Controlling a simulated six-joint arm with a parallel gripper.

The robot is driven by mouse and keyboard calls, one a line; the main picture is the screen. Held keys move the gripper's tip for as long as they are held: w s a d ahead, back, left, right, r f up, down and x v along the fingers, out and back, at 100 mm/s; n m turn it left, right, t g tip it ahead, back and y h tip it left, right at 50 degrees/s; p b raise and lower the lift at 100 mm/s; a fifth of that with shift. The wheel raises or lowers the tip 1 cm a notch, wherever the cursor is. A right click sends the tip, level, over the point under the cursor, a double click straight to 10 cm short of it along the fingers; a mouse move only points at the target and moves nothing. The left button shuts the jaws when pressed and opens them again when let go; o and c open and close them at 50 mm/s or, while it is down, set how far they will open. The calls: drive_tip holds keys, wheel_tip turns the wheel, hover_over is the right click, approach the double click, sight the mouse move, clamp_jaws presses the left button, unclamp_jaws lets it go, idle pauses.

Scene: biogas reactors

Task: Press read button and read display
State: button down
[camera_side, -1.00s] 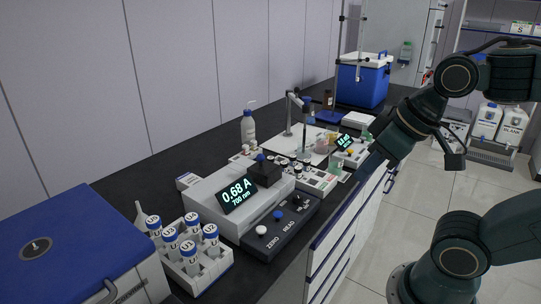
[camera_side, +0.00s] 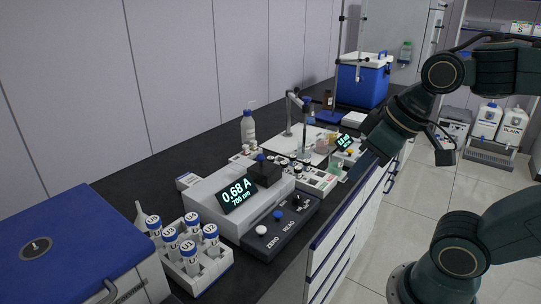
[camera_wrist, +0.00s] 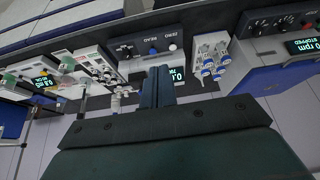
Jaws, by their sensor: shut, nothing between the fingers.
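The photometer (camera_side: 205,198) is a pale box on the bench with a black display (camera_side: 237,193) reading "0.68 A" and "700 nm". On its dark front panel is a blue button (camera_side: 279,215) above the label READ, and a white button (camera_side: 261,230) by ZERO. My gripper (camera_side: 374,150) is in the air to the right of the photometer, clear of the buttons. In the wrist view the shut fingers (camera_wrist: 157,72) show empty and cover part of the display (camera_wrist: 175,74). The blue button (camera_wrist: 153,50) and white button (camera_wrist: 172,46) show beyond the fingertips, upside down.
A white rack (camera_side: 202,272) of blue-capped vials stands left of the photometer, beside a blue-lidded box (camera_side: 75,245). A sensor stand, bottle (camera_side: 248,128) and small meter (camera_side: 345,141) are behind. The aisle floor (camera_side: 425,215) is clear.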

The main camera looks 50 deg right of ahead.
drive_tip(key=w, duration=0.1)
drive_tip(key=n+g+y, duration=0.2)
drive_tip(key=n+y, duration=0.2)
drive_tip(key=y, duration=0.3)
hover_over(278, 215)
drive_tip(key=s, duration=0.1)
wheel_tip(278, 215, down, 9)
drive_tip(key=shift+w+d+f+y, duration=0.4)
drive_tip(key=shift+d+f+y, duration=0.2)
drive_tip(key=shift+d, duration=0.15)
drive_tip(key=shift+f, duration=0.1)
drive_tip(key=shift+f, duration=4.3)
drive_tip(key=shift+f, duration=0.15)
drive_tip(key=shift+f, duration=0.25)
